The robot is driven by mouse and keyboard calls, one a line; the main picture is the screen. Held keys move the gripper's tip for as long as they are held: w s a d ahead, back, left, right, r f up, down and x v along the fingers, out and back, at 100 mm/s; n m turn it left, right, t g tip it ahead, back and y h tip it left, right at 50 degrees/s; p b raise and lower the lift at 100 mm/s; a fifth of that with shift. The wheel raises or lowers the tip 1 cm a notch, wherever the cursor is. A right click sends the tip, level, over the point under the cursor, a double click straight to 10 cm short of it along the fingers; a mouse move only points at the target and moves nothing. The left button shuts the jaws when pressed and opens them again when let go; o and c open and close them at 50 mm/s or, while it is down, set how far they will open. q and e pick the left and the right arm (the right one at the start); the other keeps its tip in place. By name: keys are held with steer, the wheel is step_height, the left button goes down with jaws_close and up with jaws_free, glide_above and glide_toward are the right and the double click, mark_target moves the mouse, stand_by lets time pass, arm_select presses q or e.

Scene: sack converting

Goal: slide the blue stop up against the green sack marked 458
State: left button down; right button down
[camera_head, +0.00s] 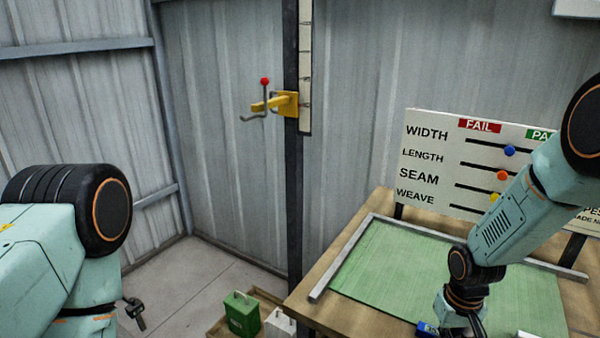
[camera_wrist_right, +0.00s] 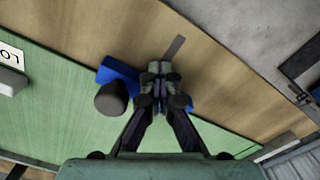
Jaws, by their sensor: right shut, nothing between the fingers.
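The blue stop (camera_head: 427,329) is at the near edge of the bench, partly hidden by my right gripper (camera_head: 465,325). In the right wrist view the blue stop (camera_wrist_right: 120,74) shows beside and behind the shut fingers of my right gripper (camera_wrist_right: 160,92), with a dark round knob (camera_wrist_right: 110,100) by it. Contact cannot be told. A flat green woven sheet (camera_head: 400,262), seemingly the green sack, lies on the bench. It fills much of the wrist view (camera_wrist_right: 60,125); no 458 is readable. My left gripper (camera_head: 134,313) is low at left, away from the bench, its opening unclear.
Grey rails (camera_head: 345,257) border the green sheet on the wooden bench (camera_head: 335,316). A white board (camera_head: 430,160) with sliders stands behind. A white label reading "LO" (camera_wrist_right: 10,53) shows in the wrist view. A green container (camera_head: 242,314) stands low, left of the bench.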

steer(key=shift+w+r, duration=0.1)
stand_by(0.3)
steer(key=shift+s+a+p, duration=0.2)
steer(key=shift+s+p, duration=0.2)
steer(key=shift+p, duration=0.05)
steer(key=shift+s+a+p, duration=0.3)
steer(key=shift+s+p, duration=0.05)
steer(key=shift+s, duration=0.15)
step_height(320, 180, up, 2)
steer(key=shift+w+r+p, duration=0.1)
steer(key=shift+p, duration=0.9)
step_height(320, 180, up, 6)
steer(key=p, duration=0.5)
steer(key=shift+f, duration=0.2)
